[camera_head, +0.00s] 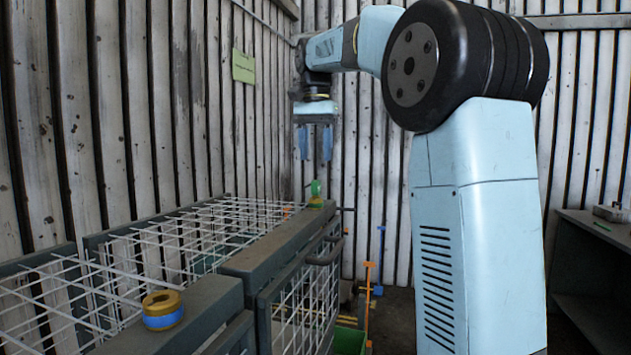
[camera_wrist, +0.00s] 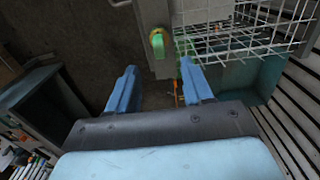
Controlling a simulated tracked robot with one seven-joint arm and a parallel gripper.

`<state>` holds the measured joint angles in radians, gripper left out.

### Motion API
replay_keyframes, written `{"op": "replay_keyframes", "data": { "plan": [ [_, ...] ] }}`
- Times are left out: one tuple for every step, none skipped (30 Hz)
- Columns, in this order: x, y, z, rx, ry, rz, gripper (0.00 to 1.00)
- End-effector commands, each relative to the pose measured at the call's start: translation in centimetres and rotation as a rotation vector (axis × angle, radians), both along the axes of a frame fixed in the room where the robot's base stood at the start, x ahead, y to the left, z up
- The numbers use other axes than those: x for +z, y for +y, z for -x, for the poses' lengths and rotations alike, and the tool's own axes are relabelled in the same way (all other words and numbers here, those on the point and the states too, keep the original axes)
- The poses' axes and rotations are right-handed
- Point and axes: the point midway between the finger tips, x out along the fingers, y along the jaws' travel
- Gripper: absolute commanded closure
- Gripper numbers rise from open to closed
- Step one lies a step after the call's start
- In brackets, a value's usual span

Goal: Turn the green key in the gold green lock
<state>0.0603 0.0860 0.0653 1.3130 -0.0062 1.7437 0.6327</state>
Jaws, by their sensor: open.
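The green key (camera_head: 316,187) stands upright in the gold green lock (camera_head: 316,202), on the top beam of the far cage. In the wrist view the green key (camera_wrist: 158,46) shows beyond my fingertips, with a gold edge of the lock (camera_wrist: 156,32) around it. My gripper (camera_head: 316,160) is open and empty, pointing down above the key with a gap between them. In the wrist view my two blue fingers (camera_wrist: 158,74) are spread apart. The key lies ahead of the fingertips there, not clearly between them.
A gold lock with a blue band (camera_head: 163,310) sits on the nearer cage's beam. White wire mesh (camera_head: 200,235) covers the cages. A handle (camera_head: 325,250) sticks out from the cage front. A dark bench (camera_head: 590,250) stands at the right.

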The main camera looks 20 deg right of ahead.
Motion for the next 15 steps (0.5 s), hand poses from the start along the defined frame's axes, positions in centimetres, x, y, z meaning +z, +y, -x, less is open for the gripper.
{"op": "replay_keyframes", "data": {
  "plan": [
    [-0.8,0.0,0.1,0.0,0.002,0.0,0.49],
    [-1.3,0.0,0.1,0.0,0.001,0.0,0.49],
    [-2.0,0.0,0.1,0.0,0.002,0.0,0.49],
    [-2.5,0.0,0.1,0.0,0.001,0.0,0.49],
    [-2.9,0.0,0.1,0.0,0.001,0.0,0.49],
    [-3.6,0.0,0.1,0.0,0.002,0.0,0.49],
    [-4.1,0.0,0.1,0.0,0.001,0.0,0.49],
    [-4.5,0.0,0.1,0.0,0.003,0.0,0.49],
    [-5.1,0.0,0.1,0.0,0.001,0.0,0.49],
    [-5.5,0.0,0.1,0.0,0.002,0.0,0.49],
    [-5.9,0.0,0.1,0.0,0.002,0.0,0.49],
    [-6.4,0.0,0.1,0.0,0.001,-0.001,0.49],
    [-6.7,0.0,0.1,0.0,0.001,0.0,0.49],
    [-7.0,0.0,0.1,0.001,0.001,0.0,0.49],
    [-7.4,0.0,0.0,0.001,0.001,-0.001,0.49]
  ]
}}
